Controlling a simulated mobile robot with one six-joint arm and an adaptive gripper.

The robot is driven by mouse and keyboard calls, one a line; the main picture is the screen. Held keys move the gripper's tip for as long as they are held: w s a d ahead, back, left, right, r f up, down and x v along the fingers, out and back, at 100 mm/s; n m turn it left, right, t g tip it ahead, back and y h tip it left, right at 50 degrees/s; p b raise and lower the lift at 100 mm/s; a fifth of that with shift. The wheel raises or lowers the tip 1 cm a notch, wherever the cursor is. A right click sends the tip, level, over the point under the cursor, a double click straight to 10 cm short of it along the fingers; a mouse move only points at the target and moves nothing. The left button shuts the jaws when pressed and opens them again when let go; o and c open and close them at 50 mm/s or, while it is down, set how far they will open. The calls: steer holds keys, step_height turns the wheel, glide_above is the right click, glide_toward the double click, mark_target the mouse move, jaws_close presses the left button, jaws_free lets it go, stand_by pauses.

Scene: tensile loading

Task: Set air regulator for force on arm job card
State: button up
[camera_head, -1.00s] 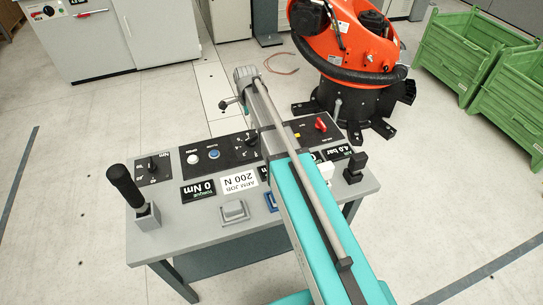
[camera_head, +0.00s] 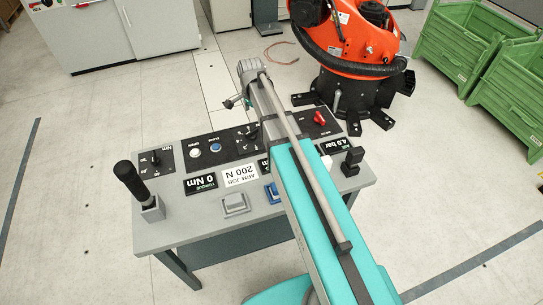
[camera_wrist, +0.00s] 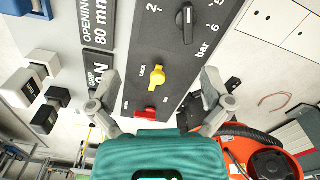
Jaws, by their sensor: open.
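The job card (camera_head: 240,175) lies on the bench and reads "ARM JOB 200 N", upside down in the head view. An air display (camera_head: 336,147) behind it reads 4.0 bar. In the wrist view a dark panel (camera_wrist: 178,50) carries a black knob (camera_wrist: 185,22) with a scale marked bar, with 2 and 6 legible. A yellow knob (camera_wrist: 157,77) marked LOCK and a red control (camera_wrist: 148,113) are on the same panel. My gripper (camera_wrist: 160,75) is open and empty, its fingers either side of the yellow knob in the picture. My arm hides part of the panel in the head view.
The bench (camera_head: 200,230) has a black upright handle (camera_head: 128,178) at the left and grey and blue buttons in front. An orange robot (camera_head: 350,40) stands behind the bench. Green crates (camera_head: 480,60) stand at the right. A display (camera_wrist: 98,25) reads OPENING 80 mm.

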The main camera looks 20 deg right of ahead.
steer(key=s+d+f+n+b, duration=0.1)
steer(key=s+f+n+b, duration=0.1)
steer(key=s+n, duration=1.1)
steer(key=shift+s+n, duration=0.3)
steer(key=shift+s, duration=2.6)
steer(key=shift+d, duration=0.1)
stand_by(3.2)
jaws_close()
stand_by(0.3)
